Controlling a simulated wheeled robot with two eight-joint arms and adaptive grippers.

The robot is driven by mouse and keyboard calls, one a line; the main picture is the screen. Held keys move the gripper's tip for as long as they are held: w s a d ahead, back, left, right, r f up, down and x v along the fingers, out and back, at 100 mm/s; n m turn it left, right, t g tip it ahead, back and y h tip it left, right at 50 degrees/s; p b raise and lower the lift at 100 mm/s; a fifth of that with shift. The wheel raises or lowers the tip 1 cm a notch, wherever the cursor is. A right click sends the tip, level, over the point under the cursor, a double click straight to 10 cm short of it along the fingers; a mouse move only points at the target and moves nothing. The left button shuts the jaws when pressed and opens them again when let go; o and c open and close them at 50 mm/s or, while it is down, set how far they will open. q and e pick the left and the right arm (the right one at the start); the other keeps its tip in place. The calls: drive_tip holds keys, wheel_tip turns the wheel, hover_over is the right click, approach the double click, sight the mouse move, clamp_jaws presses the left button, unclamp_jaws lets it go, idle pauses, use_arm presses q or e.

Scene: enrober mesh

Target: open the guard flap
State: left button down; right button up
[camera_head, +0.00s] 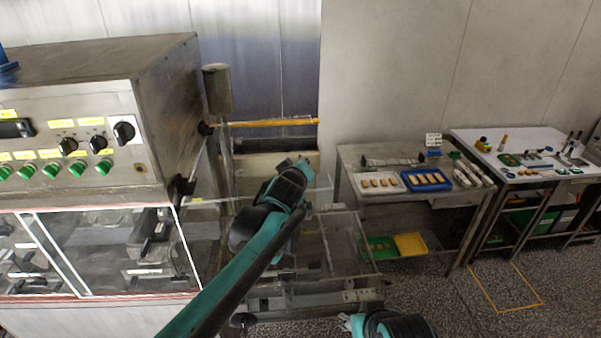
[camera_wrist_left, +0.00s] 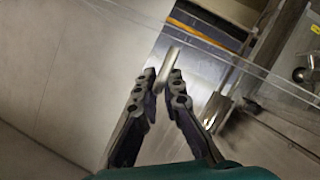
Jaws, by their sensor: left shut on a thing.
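The guard flap seems to be a clear panel at the machine's outlet; its pale edge crosses the left wrist view (camera_wrist_left: 232,62), and its outline is faint in the head view. My left gripper (camera_head: 300,168) is at this panel, beside the machine. In the left wrist view the fingers (camera_wrist_left: 164,82) are shut on a short metal bar (camera_wrist_left: 168,68), seemingly the flap's handle. In the head view my own gripper hides this grip. My right gripper (camera_head: 352,322) is at the bottom edge, partly cut off; its jaws are not clear.
The machine's control cabinet (camera_head: 75,115) stands left, with knobs and green buttons. A yellow bar (camera_head: 270,123) lies behind my left gripper. A steel table (camera_head: 350,160) with trays stands right, with a white-topped table (camera_head: 530,138) beyond. Speckled floor (camera_head: 430,300) is open at front right.

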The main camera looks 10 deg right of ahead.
use_arm(q)
drive_tip(key=shift+a+r, duration=0.1)
drive_tip(key=shift+r, duration=0.7)
drive_tip(key=c, duration=1.7)
unclamp_jaws()
drive_tip(key=shift+f, duration=0.1)
drive_tip(key=v, duration=1.2)
drive_tip(key=shift+a, duration=0.1)
